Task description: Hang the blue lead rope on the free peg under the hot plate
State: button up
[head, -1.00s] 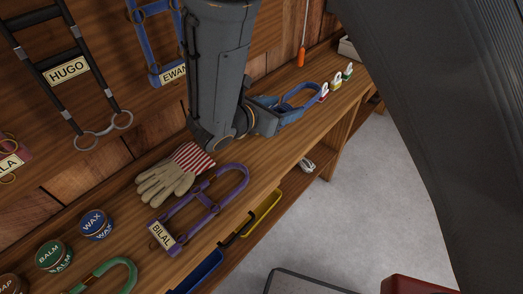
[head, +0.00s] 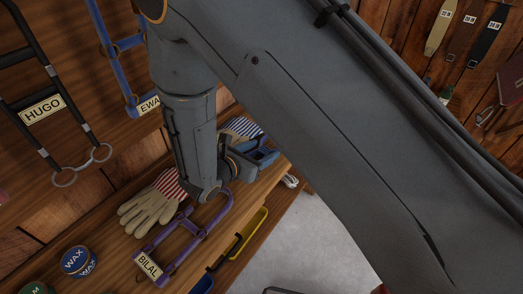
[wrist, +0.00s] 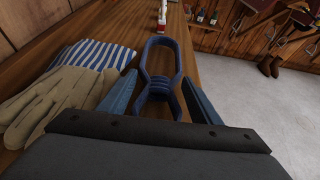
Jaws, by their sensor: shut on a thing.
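The blue lead rope (wrist: 158,88) is an oval loop with a wrapped coil at its near part, shown in the wrist view over the wooden shelf top. My gripper (wrist: 160,76) is shut on its coil, one blue-grey finger on each side. In the head view my gripper (head: 262,155) is over the shelf, beyond the purple halter; my arm hides most of the rope there. I cannot tell whether the rope touches the shelf. Neither a hot plate nor a free peg can be made out.
Work gloves with blue-striped cuffs (wrist: 100,56) lie just left of the rope. Red-striped gloves (head: 150,203) and the purple halter tagged BILAL (head: 186,235) lie nearer. Halters tagged HUGO (head: 43,110) and EWAN (head: 122,60) hang on the wall. Small bottles stand beyond the rope.

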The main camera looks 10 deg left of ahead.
jog(key=shift+f, duration=0.15)
jog(key=o, duration=1.2)
jog(key=shift+o, duration=0.2)
jog(key=b+v, duration=0.1)
jog(key=v, duration=0.6)
jog(key=shift+s+r+b, duration=0.3)
jog(key=shift+r+b, duration=0.05)
jog(key=shift+b, duration=0.05)
